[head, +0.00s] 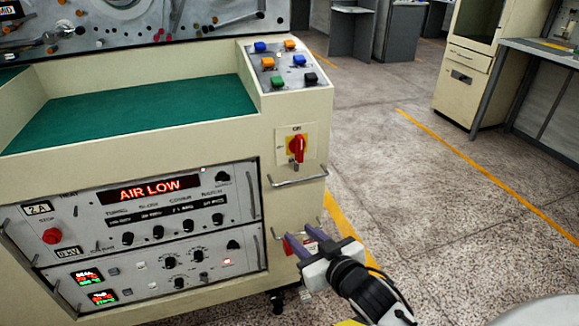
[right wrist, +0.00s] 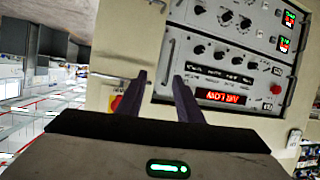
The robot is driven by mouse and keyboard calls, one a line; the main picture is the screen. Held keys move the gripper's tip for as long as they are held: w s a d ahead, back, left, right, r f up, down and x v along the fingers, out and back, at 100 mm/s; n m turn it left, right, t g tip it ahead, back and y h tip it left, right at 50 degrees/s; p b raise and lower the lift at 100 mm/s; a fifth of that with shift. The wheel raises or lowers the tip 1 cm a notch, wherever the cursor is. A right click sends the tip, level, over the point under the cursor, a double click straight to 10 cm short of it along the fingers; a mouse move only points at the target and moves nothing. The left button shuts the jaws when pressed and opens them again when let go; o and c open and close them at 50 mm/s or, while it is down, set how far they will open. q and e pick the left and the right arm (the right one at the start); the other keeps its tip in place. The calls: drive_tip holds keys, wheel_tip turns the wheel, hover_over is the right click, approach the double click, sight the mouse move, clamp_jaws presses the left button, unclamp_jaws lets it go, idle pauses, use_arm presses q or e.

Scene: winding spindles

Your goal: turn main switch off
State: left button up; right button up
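The main switch (head: 297,148) is a red rotary handle on a yellow plate, on the front right corner of the cream machine. Its handle stands upright under a label that reads ON. In the right wrist view the switch (right wrist: 116,103) shows small, partly hidden beside a finger. My right gripper (head: 301,235) is open and empty, with a gap between its purple fingers. It is below the switch and apart from it, in front of the lower part of the cabinet. In the right wrist view the fingers (right wrist: 160,78) point toward the cabinet front. My left gripper is out of view.
A metal bar handle (head: 298,178) juts out just below the switch. A control panel (head: 150,205) with a lit AIR LOW display is left of it. Coloured push buttons (head: 285,62) sit above. The floor (head: 410,190) to the right is clear.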

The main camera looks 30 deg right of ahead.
sight(301, 146)
drive_tip(key=w+d+r+m+t+h+b, duration=0.1)
drive_tip(key=w+d+r+t+h+b, duration=0.1)
drive_tip(key=w+d+r, duration=0.3)
drive_tip(key=w+d+r+m+t+h+b, duration=0.1)
drive_tip(key=w+d+r+m, duration=0.15)
drive_tip(key=r, duration=0.45)
drive_tip(key=shift+n, duration=0.45)
drive_tip(key=x, duration=0.5)
drive_tip(key=d+b+x, duration=0.1)
drive_tip(key=x, duration=0.2)
drive_tip(key=shift+r, duration=0.3)
drive_tip(key=shift+w+d, duration=0.1)
drive_tip(key=shift+w, duration=0.35)
drive_tip(key=shift+c, duration=0.5)
clamp_jaws()
